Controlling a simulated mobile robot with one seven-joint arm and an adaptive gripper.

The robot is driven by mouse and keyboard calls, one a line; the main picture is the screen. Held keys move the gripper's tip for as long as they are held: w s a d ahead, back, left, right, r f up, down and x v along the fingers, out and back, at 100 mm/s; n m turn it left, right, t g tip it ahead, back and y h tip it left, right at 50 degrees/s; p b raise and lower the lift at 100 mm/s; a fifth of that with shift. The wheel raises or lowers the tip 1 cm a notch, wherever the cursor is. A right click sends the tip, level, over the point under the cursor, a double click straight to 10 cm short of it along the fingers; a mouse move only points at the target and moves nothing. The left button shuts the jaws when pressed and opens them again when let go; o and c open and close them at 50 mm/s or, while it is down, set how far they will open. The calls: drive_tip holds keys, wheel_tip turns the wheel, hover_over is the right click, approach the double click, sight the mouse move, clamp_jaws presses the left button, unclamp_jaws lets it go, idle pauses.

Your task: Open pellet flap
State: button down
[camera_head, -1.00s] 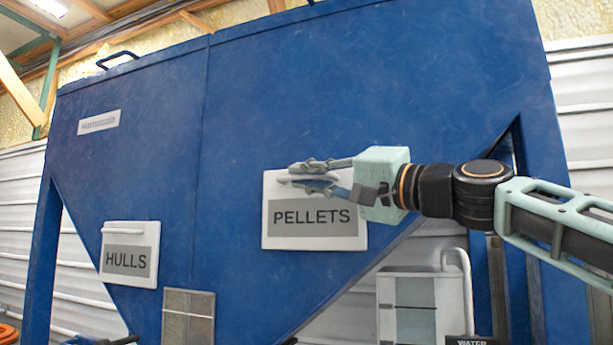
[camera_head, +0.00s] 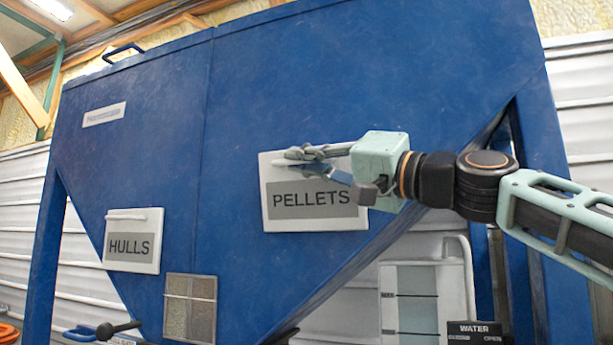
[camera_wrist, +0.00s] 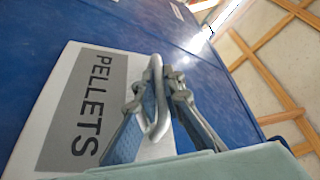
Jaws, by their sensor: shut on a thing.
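The pellet flap (camera_head: 275,222) is a white panel with a grey PELLETS label on the sloped face of the blue hopper (camera_head: 300,90). It lies against the hopper, and I see no clear gap at its edges. It also shows in the wrist view (camera_wrist: 60,75), with its light handle bar (camera_wrist: 158,85) standing out from it. My gripper (camera_head: 310,160) reaches in from the right at the flap's top edge. In the wrist view the fingers (camera_wrist: 163,95) are shut on the handle, one on each side. The fingers hide part of the handle in the head view.
A white HULLS flap (camera_head: 130,262) with a handle is at lower left. A small window (camera_head: 190,305) sits between the flaps. A white panel with a pipe (camera_head: 455,290) and a WATER sign (camera_head: 474,331) stand below my arm.

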sight(295, 176)
drive_tip(key=s+a+f+n+g+y+b, duration=0.1)
drive_tip(key=s+f+n+g+y+b, duration=0.1)
drive_tip(key=s+f+n+b, duration=0.2)
drive_tip(key=shift+s+a+f+n+y+b, duration=0.35)
drive_tip(key=shift+f+n+b, duration=0.65)
drive_tip(key=shift+n+b, duration=1.15)
drive_tip(key=shift+m, duration=0.25)
drive_tip(key=c, duration=2.3)
unclamp_jaws()
drive_tip(key=shift+d, duration=0.1)
drive_tip(key=v, duration=1.1)
drive_tip(key=shift+s+d, duration=0.15)
drive_tip(key=shift+d, duration=0.3)
